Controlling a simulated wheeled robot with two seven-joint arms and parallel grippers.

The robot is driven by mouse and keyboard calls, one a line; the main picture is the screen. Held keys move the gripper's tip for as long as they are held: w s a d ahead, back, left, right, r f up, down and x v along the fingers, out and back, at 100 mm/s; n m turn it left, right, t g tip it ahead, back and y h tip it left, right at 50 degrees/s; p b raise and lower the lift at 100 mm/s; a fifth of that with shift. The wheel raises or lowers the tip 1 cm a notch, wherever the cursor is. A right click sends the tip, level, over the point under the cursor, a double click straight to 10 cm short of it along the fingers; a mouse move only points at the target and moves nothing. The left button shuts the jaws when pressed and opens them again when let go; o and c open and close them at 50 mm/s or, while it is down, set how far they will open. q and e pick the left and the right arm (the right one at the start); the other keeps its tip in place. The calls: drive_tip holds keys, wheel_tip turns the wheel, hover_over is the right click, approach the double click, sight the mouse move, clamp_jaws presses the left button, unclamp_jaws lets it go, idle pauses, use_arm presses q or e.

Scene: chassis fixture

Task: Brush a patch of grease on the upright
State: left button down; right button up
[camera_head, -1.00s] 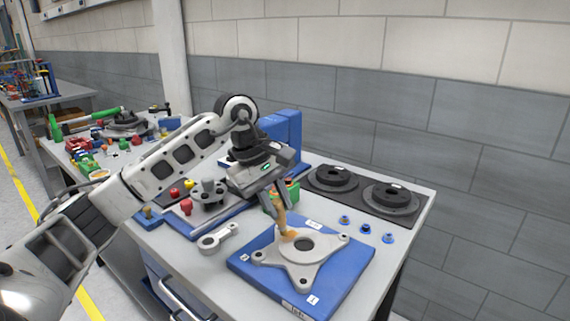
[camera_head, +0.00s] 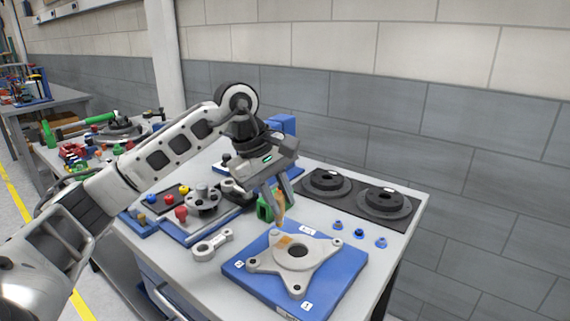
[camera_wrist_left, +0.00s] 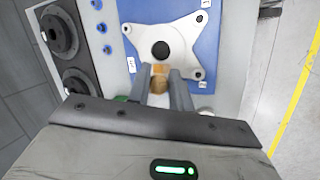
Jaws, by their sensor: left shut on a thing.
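My left gripper (camera_head: 278,200) is shut on a brush (camera_head: 281,208) with a wooden-coloured body, its tip pointing down just above the upright. The upright (camera_head: 312,254) is a light grey casting with several arms and a round central hole, lying flat on a blue plate. An orange-brown grease patch (camera_head: 285,240) shows on it beside the hole. In the left wrist view, the brush (camera_wrist_left: 158,86) sits between the two fingers, with the patch (camera_wrist_left: 160,69) just beyond it on the upright (camera_wrist_left: 178,35). My right gripper is out of view.
Two dark discs (camera_head: 384,202) lie on a black mat at the back right, with small blue-ringed parts (camera_head: 359,234) in front. A grey link (camera_head: 212,245) lies left of the blue plate (camera_head: 336,292). A green holder (camera_head: 264,209) stands behind the gripper. Other fixtures crowd the left.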

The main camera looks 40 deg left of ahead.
use_arm(q)
drive_tip(key=shift+a+r+p, duration=0.15)
drive_tip(key=shift+r+p, duration=0.35)
drive_tip(key=shift+r, duration=0.35)
drive_tip(key=shift+r+p, duration=0.3)
drive_tip(key=shift+r, duration=0.1)
drive_tip(key=shift+r+p, duration=0.45)
drive_tip(key=shift+r, duration=0.6)
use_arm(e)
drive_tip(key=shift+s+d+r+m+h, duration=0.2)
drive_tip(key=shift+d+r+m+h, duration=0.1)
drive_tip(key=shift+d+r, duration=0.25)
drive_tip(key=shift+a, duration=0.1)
